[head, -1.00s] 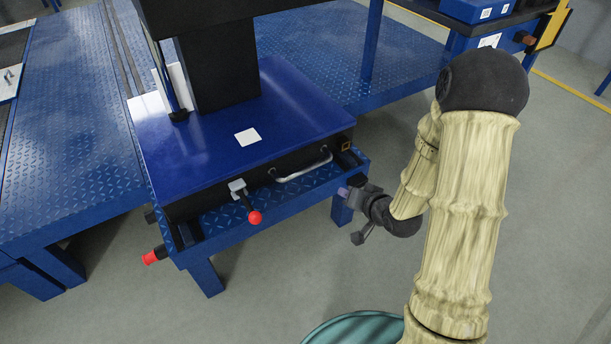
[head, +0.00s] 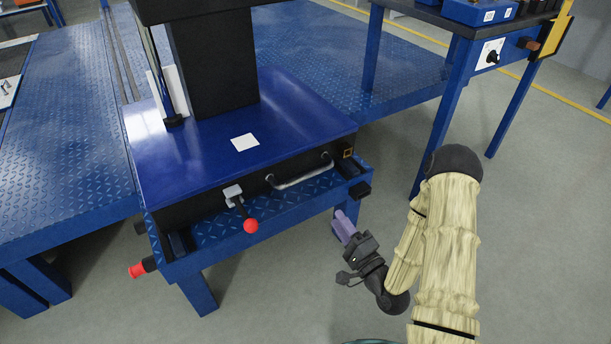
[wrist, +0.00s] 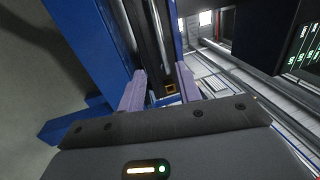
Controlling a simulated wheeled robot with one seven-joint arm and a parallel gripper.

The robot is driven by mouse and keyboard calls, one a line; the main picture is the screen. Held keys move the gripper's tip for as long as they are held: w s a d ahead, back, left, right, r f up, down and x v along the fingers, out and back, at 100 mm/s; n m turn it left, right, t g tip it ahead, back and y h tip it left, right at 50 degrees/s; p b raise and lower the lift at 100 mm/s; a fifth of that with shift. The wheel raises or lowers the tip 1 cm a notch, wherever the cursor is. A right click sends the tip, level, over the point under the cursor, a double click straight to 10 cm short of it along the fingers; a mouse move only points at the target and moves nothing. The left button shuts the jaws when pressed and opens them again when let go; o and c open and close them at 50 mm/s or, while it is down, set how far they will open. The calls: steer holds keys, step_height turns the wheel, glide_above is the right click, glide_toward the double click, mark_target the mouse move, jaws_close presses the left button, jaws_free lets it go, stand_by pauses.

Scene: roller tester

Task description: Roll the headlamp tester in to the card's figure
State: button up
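The headlamp tester has a blue base (head: 290,120) with a dark column (head: 215,65) and a white card (head: 245,142) on its top. On its front are a silver handle (head: 302,174) and a lever with a red knob (head: 251,226). It stands on a blue tread-plate stand (head: 215,229). My gripper (head: 345,226) is off the stand's front right corner, apart from the handle, with lilac fingers. The card's writing is not readable.
A second red knob (head: 138,270) sticks out at the stand's lower left. Tread-plate platforms (head: 70,140) lie left and behind. Grey floor (head: 520,220) is clear at right.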

glide_toward(307, 178)
steer(key=shift+w, duration=0.8)
steer(key=b+x, duration=0.1)
steer(key=x, duration=0.3)
steer(key=b+x, duration=0.2)
steer(key=x, duration=0.3)
steer(key=shift+s+a+f, duration=0.1)
steer(key=shift+a+f, duration=0.1)
steer(key=shift+w+a+r+b, duration=0.25)
steer(key=shift+w+a+b, duration=0.05)
steer(key=shift+w, duration=0.15)
jaws_close()
